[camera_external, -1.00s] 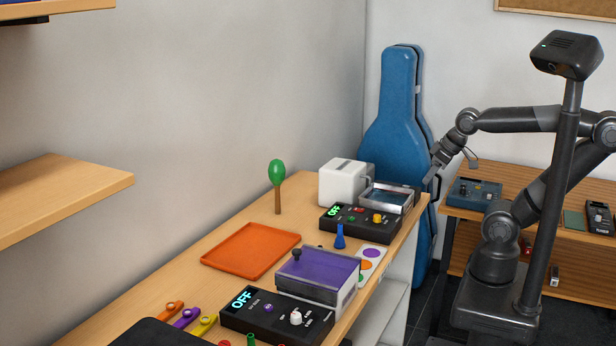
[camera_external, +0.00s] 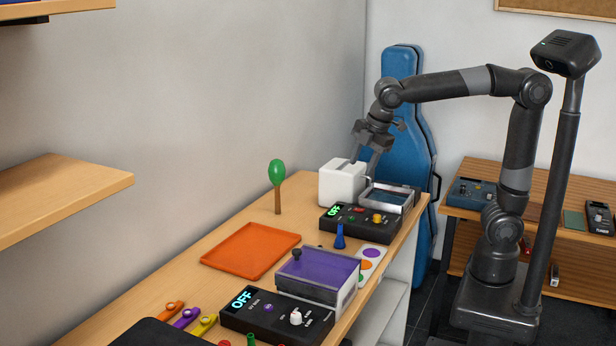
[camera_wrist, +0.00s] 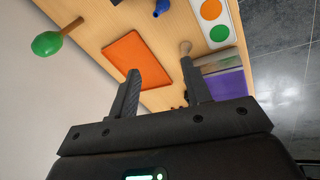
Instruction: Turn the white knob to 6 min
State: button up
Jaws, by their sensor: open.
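The white knob (camera_external: 296,318) stands on the black control box (camera_external: 262,316) at the front of the table, whose green display reads OFF. Small text around the knob is too small to read. My gripper (camera_external: 366,165) is open and empty, high above the far end of the table near the white box, well away from the knob. In the wrist view my gripper's two fingers (camera_wrist: 160,62) are spread apart with nothing held between them. The knob cannot be made out in the wrist view.
A purple-lidded clear box (camera_external: 318,272) adjoins the control box. Beyond are a blue cone-shaped piece (camera_external: 339,238), a second black control box (camera_external: 352,219) and a white box (camera_external: 342,183). An orange tray (camera_external: 251,250) and green maraca (camera_external: 277,174) are at left. Kazoos (camera_external: 186,317) lie in front.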

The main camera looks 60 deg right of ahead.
jog(key=w+a+n, duration=0.3)
jog(key=a+n, duration=0.1)
jog(key=a, duration=0.4)
jog(key=n+g, duration=0.4)
jog(key=n, duration=1.1)
send_over(296, 315)
notch_tip(296, 315, down, 12)
notch_tip(296, 315, down, 10)
jog(key=shift+f, duration=0.1)
jog(key=shift+c, duration=0.4)
grip_shut()
